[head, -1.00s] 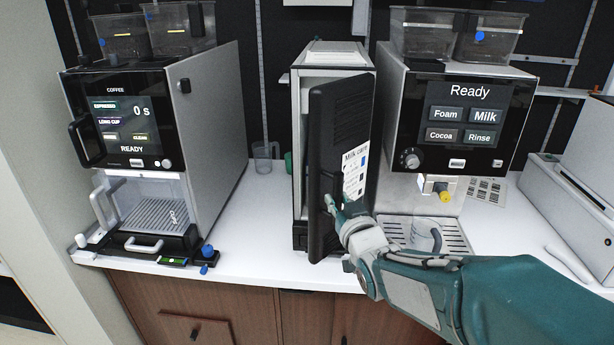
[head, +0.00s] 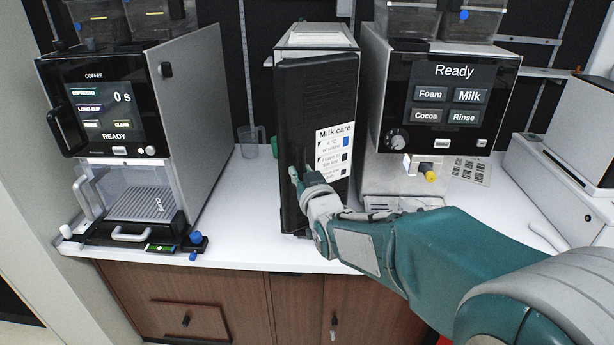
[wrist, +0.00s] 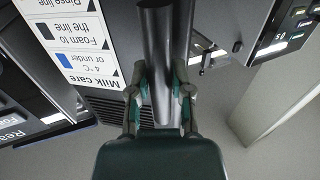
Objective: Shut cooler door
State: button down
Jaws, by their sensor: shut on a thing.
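The milk cooler (head: 316,37) stands between the two machines. Its black door (head: 318,90), with a white "Milk care" label (head: 333,150), faces me and lies flush or nearly flush with the cooler's front; I cannot tell whether a thin gap is left. My gripper (head: 302,172) is at the middle of the door, left of the label. In the wrist view my gripper (wrist: 160,98) has its fingers shut around the dark upright door handle (wrist: 157,45). The label also shows there, upside down (wrist: 75,45). My gripper and arm hide the lower right of the door.
A coffee machine (head: 185,110) stands to the left, and a second machine (head: 445,95) reading "Ready" stands close on the cooler's right. A clear jug (head: 249,140) is on the white counter (head: 245,215) behind and left. The counter left of the cooler is mostly clear.

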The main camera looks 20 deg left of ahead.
aim_at(289, 166)
jog(key=shift+w+a, duration=0.35)
jog(key=shift+a, duration=0.25)
jog(key=shift+w+a, duration=0.35)
jog(key=shift+a, duration=0.2)
jog(key=shift+a+x, duration=0.25)
jog(key=shift+x, duration=1.45)
jog(key=shift+w+a, duration=0.15)
jog(key=shift+a, duration=0.1)
jog(key=shift+w+a, duration=0.1)
jog(key=shift+x, duration=1.5)
jog(key=c, duration=1)
grip_release()
jog(key=shift+w, duration=0.25)
jog(key=o, duration=0.5)
jog(key=shift+o, duration=0.2)
jog(key=shift+s, duration=0.1)
